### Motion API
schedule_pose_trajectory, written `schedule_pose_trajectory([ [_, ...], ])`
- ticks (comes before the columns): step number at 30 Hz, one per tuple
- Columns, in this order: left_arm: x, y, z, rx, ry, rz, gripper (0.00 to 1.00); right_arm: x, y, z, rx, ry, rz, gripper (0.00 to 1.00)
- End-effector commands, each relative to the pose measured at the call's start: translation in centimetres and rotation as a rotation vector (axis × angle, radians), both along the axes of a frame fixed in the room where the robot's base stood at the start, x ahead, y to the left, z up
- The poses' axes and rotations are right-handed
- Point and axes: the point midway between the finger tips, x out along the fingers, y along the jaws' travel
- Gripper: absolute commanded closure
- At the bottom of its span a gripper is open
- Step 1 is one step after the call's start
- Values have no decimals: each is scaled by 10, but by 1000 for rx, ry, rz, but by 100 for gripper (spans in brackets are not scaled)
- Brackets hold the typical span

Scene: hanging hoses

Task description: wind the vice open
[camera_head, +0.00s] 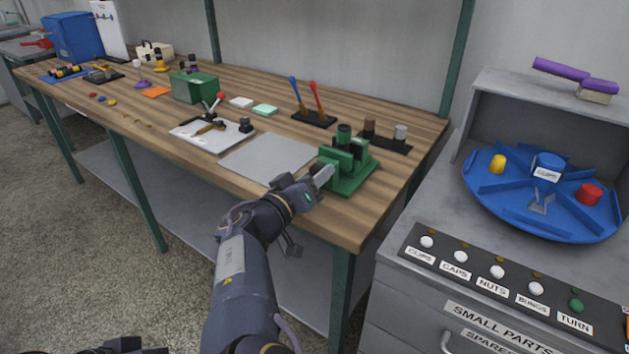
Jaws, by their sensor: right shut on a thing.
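The green vice (349,168) stands near the front right edge of the wooden bench, with a dark round piece between its upright parts. My right arm reaches up from the bottom of the view. My right gripper (313,182) is at the vice's front left side, shut on its handle. The handle is mostly hidden by the gripper, so its angle cannot be told. How wide the vice jaws stand apart is too small to tell. My left gripper is not clearly seen; only dark parts show at the bottom left edge.
A grey mat (266,158) lies left of the vice, and a white board (212,133) with a lever beyond it. A dark stand (384,142) with two cylinders is behind the vice. A grey cabinet (430,258) with a blue turntable (513,212) stands close on the right.

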Motion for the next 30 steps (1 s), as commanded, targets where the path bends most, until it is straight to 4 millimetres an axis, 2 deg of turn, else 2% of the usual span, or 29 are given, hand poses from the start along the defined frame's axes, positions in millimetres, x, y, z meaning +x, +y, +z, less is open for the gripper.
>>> schedule_pose_trajectory([
  [9, 0, 0, 0, 0, 0, 0, 37, 0, 0, -1, -19, 15, 0, 82],
  [10, 0, 0, 0, 0, 0, 0, 37, 0, 0, -1, -19, 15, 0, 58],
  [15, 0, 0, 0, 0, 0, 0, 37, 0, 0, -1, -17, 14, 0, 37],
  [24, 0, 0, 0, 0, 0, 0, 37, -2, 2, 0, -17, 13, 1, 37],
  [30, 0, 0, 2, 0, 0, 0, 37, -23, 18, 0, -17, 13, 4, 37],
])
